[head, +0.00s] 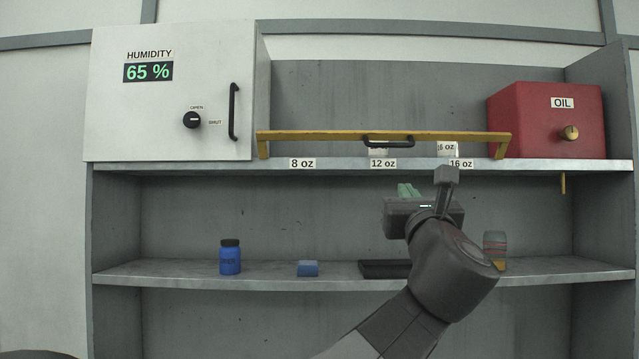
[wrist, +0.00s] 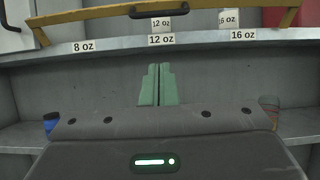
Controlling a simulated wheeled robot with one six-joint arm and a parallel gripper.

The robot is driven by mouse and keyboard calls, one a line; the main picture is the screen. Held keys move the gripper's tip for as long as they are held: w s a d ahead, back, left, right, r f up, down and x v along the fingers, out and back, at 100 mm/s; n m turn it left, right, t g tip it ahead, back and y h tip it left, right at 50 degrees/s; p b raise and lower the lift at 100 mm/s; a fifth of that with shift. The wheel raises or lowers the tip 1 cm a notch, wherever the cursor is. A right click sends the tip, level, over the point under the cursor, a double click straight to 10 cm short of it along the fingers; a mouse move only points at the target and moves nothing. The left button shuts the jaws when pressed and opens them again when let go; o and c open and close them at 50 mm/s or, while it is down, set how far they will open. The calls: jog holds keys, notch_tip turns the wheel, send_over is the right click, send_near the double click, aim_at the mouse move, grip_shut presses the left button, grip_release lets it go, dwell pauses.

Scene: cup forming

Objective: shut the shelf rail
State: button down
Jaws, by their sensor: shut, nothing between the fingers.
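The shelf rail is a yellow bar (head: 330,135) with a black handle (head: 389,142), along the front of the upper shelf. In the head view it stands raised above the shelf edge, its short end arms reaching down towards the shelf. In the wrist view the rail (wrist: 88,14) crosses the top, with its handle (wrist: 160,10) near the centre. My gripper (head: 407,190) is below the upper shelf edge, under the handle and apart from it. Its green fingers (wrist: 158,85) are together and empty, pointing towards the shelf.
Labels 8 oz, 12 oz and 16 oz mark the upper shelf edge (head: 230,164). A white humidity cabinet (head: 180,80) stands left, a red oil box (head: 545,125) right. The lower shelf holds a blue bottle (head: 230,258), a blue block (head: 308,268), a black tray (head: 375,269) and a jar (head: 495,246).

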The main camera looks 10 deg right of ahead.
aim_at(394, 145)
jog(key=s+r+p+x, duration=0.1)
jog(key=p+x, duration=0.3)
jog(key=x, duration=0.8)
jog(key=shift+r+p, duration=0.4)
jog(key=shift+r, duration=0.35)
jog(key=shift+s+a+r+g+p, duration=0.1)
jog(key=shift+r+g+p, duration=0.55)
jog(key=shift+p, duration=1)
jog(key=shift+r+p, duration=0.5)
jog(key=shift+p, duration=0.4)
jog(key=shift+w+r+p, duration=0.2)
jog(key=shift+r, duration=0.45)
jog(key=shift+w+r+p, duration=0.2)
jog(key=shift+w+r, duration=0.05)
jog(key=shift+r, duration=0.35)
jog(key=shift+w+r, duration=0.5)
jog(key=shift+r, duration=0.3)
